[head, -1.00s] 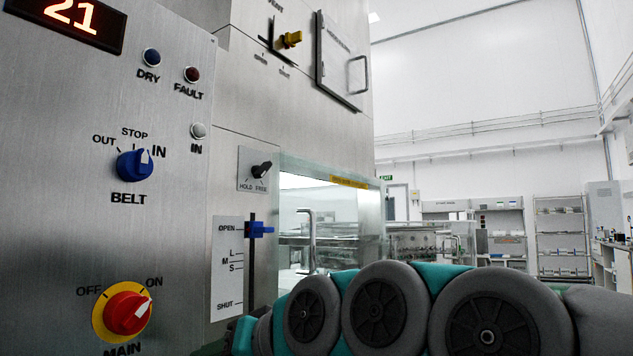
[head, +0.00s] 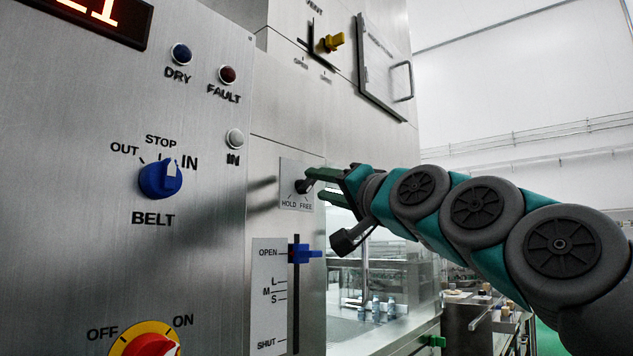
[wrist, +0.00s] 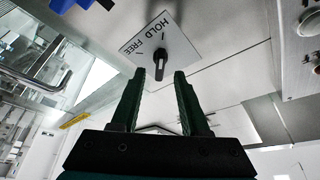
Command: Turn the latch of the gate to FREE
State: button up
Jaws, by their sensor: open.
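The latch is a small black knob (head: 302,186) on a square plate (head: 289,201) marked HOLD and FREE. In the wrist view the black knob (wrist: 160,61) appears between my fingertips, its lever lying along the line of the fingers. I cannot tell for sure which mark it points to. My gripper (head: 318,184) comes in from the right at the plate, and its green fingers are open on either side of the knob, around or just short of it. The wrist view shows both fingers (wrist: 160,74) apart, with no visible contact with the knob.
Below the plate, a blue slider handle (head: 304,254) stands at OPEN on its vertical slot. The blue BELT knob (head: 160,179) and red MAIN switch (head: 151,346) are on the panel to the left. A yellow VENT handle (head: 331,42) is above. Glass and fittings lie to the right.

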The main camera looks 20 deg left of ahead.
aim_at(305, 185)
jog(key=shift+x, duration=1.4)
grip_shut()
